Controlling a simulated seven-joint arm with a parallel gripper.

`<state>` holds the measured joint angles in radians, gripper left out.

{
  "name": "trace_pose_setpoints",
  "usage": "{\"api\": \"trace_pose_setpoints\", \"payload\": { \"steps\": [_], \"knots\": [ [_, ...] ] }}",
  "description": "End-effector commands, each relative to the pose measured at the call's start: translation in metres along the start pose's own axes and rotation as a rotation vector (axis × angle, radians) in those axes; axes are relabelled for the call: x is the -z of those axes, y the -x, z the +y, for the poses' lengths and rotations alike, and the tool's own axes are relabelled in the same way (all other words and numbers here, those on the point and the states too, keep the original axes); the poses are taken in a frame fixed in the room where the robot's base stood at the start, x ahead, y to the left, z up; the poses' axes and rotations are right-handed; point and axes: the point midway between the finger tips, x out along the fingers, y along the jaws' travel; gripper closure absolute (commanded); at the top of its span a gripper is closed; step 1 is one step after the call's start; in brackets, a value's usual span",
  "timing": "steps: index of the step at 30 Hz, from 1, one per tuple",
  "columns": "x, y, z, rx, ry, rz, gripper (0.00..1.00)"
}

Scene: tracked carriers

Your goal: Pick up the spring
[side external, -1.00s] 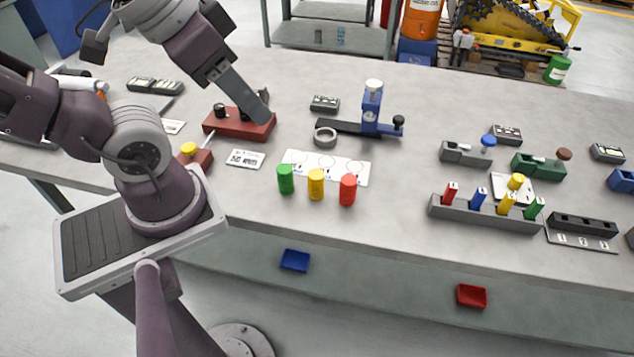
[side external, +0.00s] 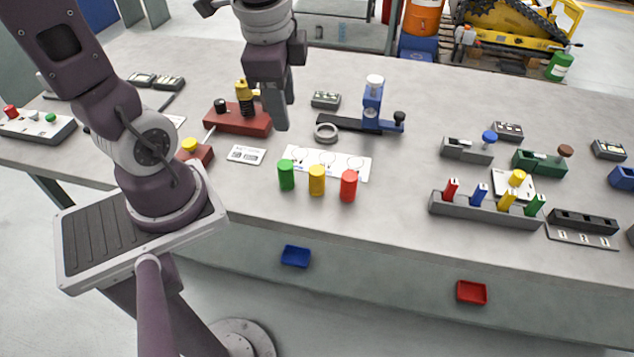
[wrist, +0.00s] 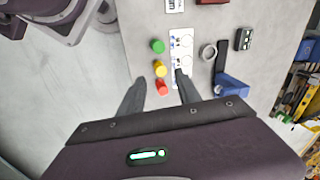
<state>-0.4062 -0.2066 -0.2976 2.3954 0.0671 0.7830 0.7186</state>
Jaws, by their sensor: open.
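A coil-like black and yellow piece (side external: 244,97) stands upright on the red block (side external: 238,122) in the side view; it is the thing that looks most like a spring, but it is too small to be sure. A grey ring (side external: 326,132) lies flat on the table and also shows in the wrist view (wrist: 208,52). My gripper (side external: 277,115) points down above the table, to the right of the coil-like piece and left of the ring. In the wrist view its fingers (wrist: 160,77) are apart with nothing held between them.
Green (side external: 286,175), yellow (side external: 317,180) and red (side external: 348,186) cylinders stand in front of a white card (side external: 362,168). A blue clamp-like fixture (side external: 371,108) stands right of the ring. A grey rack (side external: 480,213) with coloured pegs is farther right. The table between is clear.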

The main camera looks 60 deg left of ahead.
Motion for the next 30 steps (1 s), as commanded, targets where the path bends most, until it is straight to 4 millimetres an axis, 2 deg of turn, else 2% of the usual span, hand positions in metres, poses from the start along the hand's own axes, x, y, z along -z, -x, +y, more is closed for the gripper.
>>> {"api": "trace_pose_setpoints", "payload": {
  "steps": [1,3,6,10,15,19,25,30],
  "knots": [
    [0.001,-0.025,-0.010,-0.084,-0.143,-0.042,0.60],
    [0.005,-0.058,-0.019,-0.206,-0.375,-0.026,0.60],
    [0.011,-0.095,-0.025,-0.344,-0.656,0.106,0.60],
    [0.022,-0.120,-0.030,-0.400,-0.880,0.312,0.60],
    [0.029,-0.134,-0.029,-0.395,-0.977,0.419,0.60],
    [0.031,-0.146,-0.021,-0.396,-0.981,0.419,0.60],
    [0.037,-0.180,-0.001,-0.398,-0.981,0.418,0.60],
    [0.039,-0.189,0.004,-0.394,-0.978,0.416,0.60]
  ]
}}
